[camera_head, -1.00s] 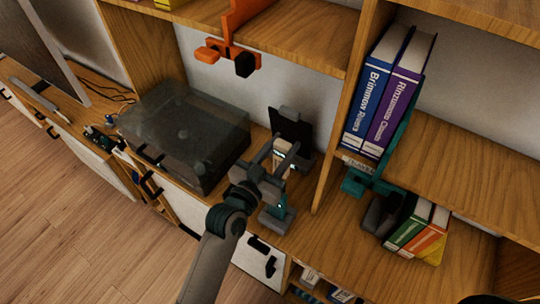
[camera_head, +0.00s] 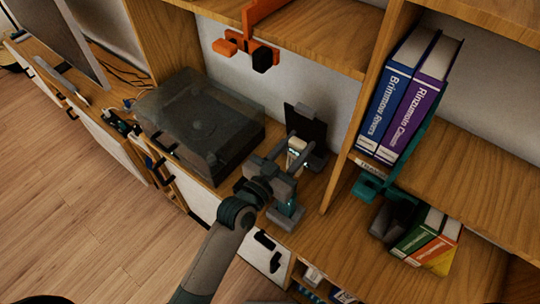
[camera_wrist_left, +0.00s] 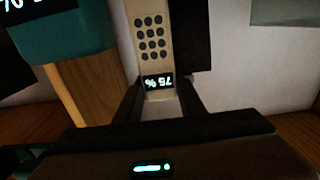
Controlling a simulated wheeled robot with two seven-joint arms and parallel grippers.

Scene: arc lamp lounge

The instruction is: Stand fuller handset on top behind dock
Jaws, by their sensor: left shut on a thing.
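A cream handset (camera_head: 296,146) with dark round keys is between the fingers of my left gripper (camera_head: 299,147). In the left wrist view the handset (camera_wrist_left: 154,38) has a lit screen reading 75 %, upside down there. The left gripper is shut on it. Just behind stands an upright black panel (camera_head: 306,126) with grey fittings, perhaps part of the dock. A teal and grey block (camera_head: 288,213) is below the gripper. In the left wrist view a teal piece (camera_wrist_left: 62,40) with a partly cut-off lit screen is at upper left. Whether the handset touches the panel or a base is unclear.
A dark-lidded turntable-like box (camera_head: 205,125) is left of the gripper. A wooden divider (camera_head: 352,150) stands close on the right. An orange bracket (camera_head: 262,52) is above. Blue and purple books (camera_head: 408,95) and lower books (camera_head: 428,238) are at right.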

